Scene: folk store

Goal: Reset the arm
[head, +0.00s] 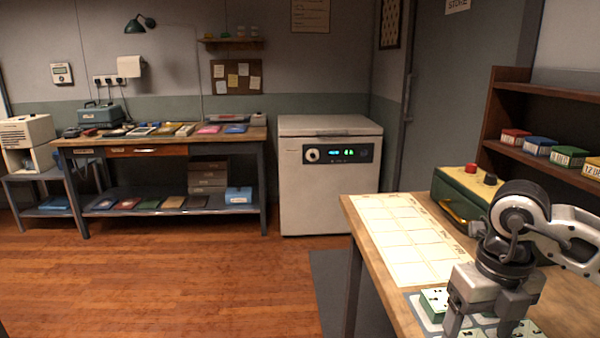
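My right gripper (482,325) hangs fingers down over the near end of the wooden table at the lower right. Its two fingers are apart, with the tray's surface showing between them. My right arm comes in from the right edge. Below the gripper is a light tray (425,316) holding small green-and-white boxes; one green box (434,301) shows left of the fingers. The gripper hides part of the tray, and I cannot tell whether the fingertips touch anything. My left gripper is not in view.
A paper grid sheet (403,240) lies flat on the table (362,237). A green case (460,190) with red and black knobs stands behind my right arm. A shelf (545,152) with coloured boxes is at the right. The wooden floor (200,285) at the left is clear.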

